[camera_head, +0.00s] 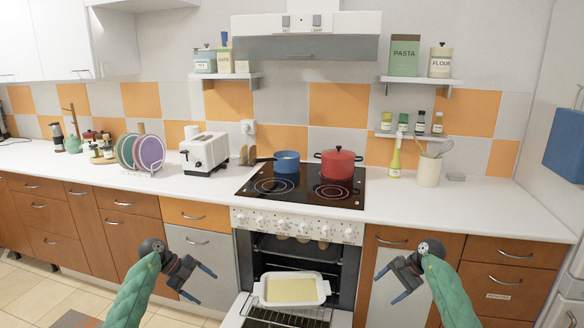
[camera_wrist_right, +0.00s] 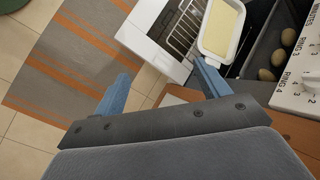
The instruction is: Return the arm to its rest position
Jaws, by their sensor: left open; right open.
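My left gripper (camera_head: 205,284) is open and empty in the head view, in front of the lower cabinets left of the oven. My right gripper (camera_head: 390,284) is open and empty, in front of the cabinets right of the oven. Its two blue fingers also show spread apart in the right wrist view (camera_wrist_right: 160,88), with nothing between them. Both grippers are apart from everything around them.
The oven door (camera_head: 240,312) is open, with a white baking dish (camera_head: 291,301) on the pulled-out rack. A blue pot (camera_head: 287,163) and a red pot (camera_head: 338,164) stand on the stovetop (camera_head: 262,197). A striped rug (camera_wrist_right: 62,62) lies on the floor.

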